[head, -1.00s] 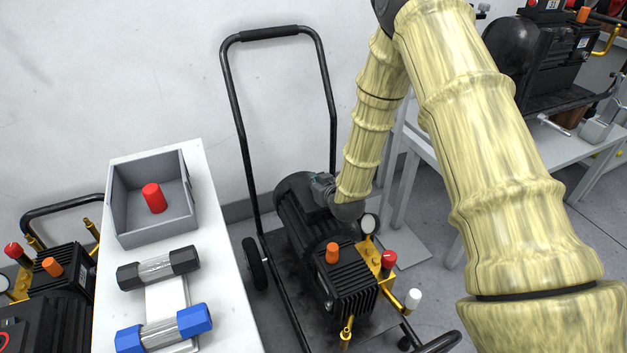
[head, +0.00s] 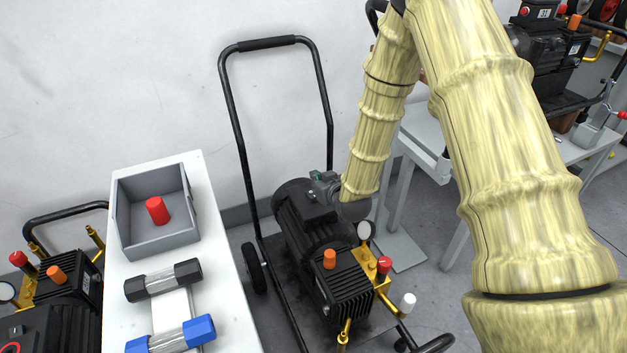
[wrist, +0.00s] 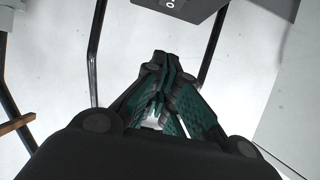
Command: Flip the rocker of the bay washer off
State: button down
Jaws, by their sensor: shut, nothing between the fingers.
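The bay washer (head: 343,292) is a black motor and pump on a black wheeled trolley in the middle of the head view. My gripper (head: 325,182) is at the top of its motor, beside a small box there. In the wrist view my gripper (wrist: 160,62) is shut and empty, its dark green fingers together. A dark grey part with a white "O" mark (wrist: 170,4), seemingly the rocker, is cut off by the top edge, just beyond the fingertips. Contact cannot be told. The rocker cannot be made out in the head view.
The trolley's tall handle (head: 238,130) rises behind the motor. A white table (head: 232,315) on the left bears a grey bin (head: 155,240) with a red cylinder (head: 157,210). Another washer (head: 60,300) stands far left. A grey bench (head: 425,135) is at the right.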

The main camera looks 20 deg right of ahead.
jog(key=s+r, duration=0.3)
jog(key=s, duration=0.1)
jog(key=shift+s+d+r+p, duration=0.1)
jog(key=shift+d+r+p, duration=0.15)
jog(key=shift+r+p, duration=0.15)
